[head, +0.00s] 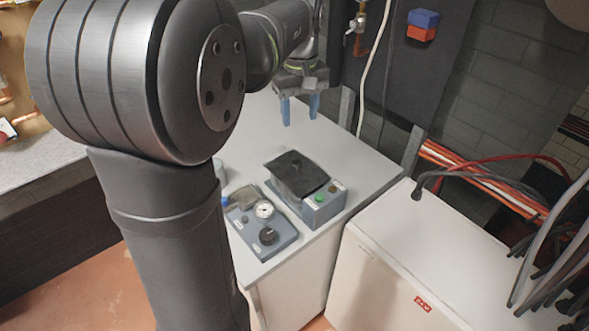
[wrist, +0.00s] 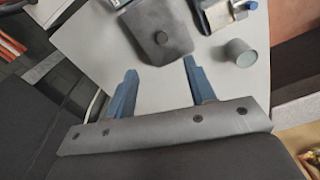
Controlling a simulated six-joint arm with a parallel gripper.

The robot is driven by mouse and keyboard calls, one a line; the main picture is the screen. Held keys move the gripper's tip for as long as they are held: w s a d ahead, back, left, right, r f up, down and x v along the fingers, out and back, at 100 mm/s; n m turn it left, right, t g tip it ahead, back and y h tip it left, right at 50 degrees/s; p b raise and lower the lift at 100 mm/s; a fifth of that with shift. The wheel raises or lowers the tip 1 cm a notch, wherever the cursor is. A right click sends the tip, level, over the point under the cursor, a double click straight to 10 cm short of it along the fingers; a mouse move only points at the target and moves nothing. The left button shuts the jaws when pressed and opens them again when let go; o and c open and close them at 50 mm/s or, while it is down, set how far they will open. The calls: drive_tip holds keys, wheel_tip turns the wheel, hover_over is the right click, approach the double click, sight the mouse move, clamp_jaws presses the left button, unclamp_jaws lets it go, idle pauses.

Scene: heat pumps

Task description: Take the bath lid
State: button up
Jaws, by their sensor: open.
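The bath lid (head: 297,172) is a dark, flat plate.
A grey-blue unit with a gauge and black dial (head: 265,232) stands left of the bath. A grey cylinder (wrist: 240,52) stands near it. A white cabinet (head: 400,265) is to the right, with hoses (head: 555,235) beyond. A dark wall panel rises behind. The worktop under my gripper is clear.

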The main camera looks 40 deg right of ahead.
drive_tip(key=m, duration=1.5)
hover_over(297, 162)
drive_tip(key=f, duration=0.7)
drive_tip(key=s+f, duration=0.1)
drive_tip(key=f, duration=0.2)
drive_tip(key=shift+f, duration=0.25)
drive_tip(key=shift+w+a+f, duration=0.1)
drive_tip(key=shift+w+f, duration=0.15)
drive_tip(key=shift+f, duration=1.15)
drive_tip(key=shift+w+f, duration=0.2)
drive_tip(key=shift+f, duration=1.15)
clamp_jaws()
